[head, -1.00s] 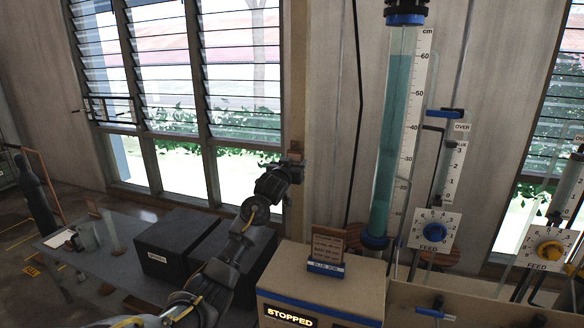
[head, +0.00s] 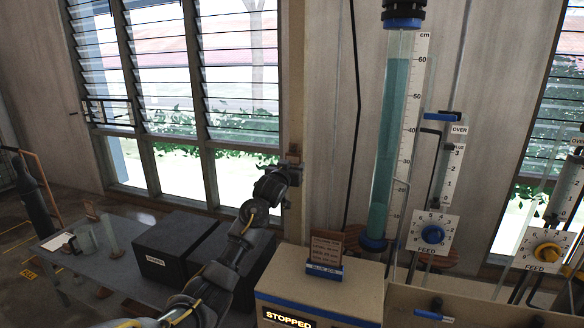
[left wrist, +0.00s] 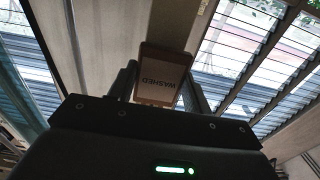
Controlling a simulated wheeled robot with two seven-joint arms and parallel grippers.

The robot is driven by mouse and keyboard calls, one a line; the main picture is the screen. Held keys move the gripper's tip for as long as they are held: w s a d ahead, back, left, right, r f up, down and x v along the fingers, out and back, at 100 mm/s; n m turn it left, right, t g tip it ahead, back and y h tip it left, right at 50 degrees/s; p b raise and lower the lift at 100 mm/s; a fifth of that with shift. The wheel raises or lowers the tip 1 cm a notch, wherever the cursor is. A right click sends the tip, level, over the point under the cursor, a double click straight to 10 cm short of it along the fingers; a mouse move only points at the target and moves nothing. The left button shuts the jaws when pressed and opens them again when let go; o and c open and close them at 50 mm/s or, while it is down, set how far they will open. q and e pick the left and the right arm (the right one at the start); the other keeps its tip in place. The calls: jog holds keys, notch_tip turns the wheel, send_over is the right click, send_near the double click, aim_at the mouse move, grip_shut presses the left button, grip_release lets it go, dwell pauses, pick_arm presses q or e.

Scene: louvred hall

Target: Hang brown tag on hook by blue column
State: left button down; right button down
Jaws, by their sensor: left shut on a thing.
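My left gripper (head: 291,163) is raised in front of the wooden post between the window and the wall, left of the blue column. In the left wrist view its two fingers (left wrist: 160,85) are shut on a brown-edged tag (left wrist: 163,75) with a pale face reading WASHED upside down. In the head view only a small brown bit of the tag (head: 294,148) shows at the fingertips. The blue column (head: 390,140) is a tall tube of blue liquid beside a cm scale. I cannot make out the hook clearly. My right gripper is out of view.
A beige cabinet (head: 330,293) with a STOPPED display stands below the column, with a brown sign (head: 326,246) on top. Feed dials (head: 433,233) and gauges are to the right. A grey table (head: 110,262) with dark boxes (head: 172,245) is at the left.

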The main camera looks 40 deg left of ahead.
pick_arm(q)
jog(key=shift+f, duration=0.15)
jog(key=shift+f+b, duration=0.3)
jog(key=shift+f, duration=0.25)
jog(key=c, duration=0.6)
grip_release()
jog(key=shift+o, duration=0.2)
jog(key=p+v, duration=0.3)
jog(key=v, duration=0.4)
jog(key=shift+p, duration=0.4)
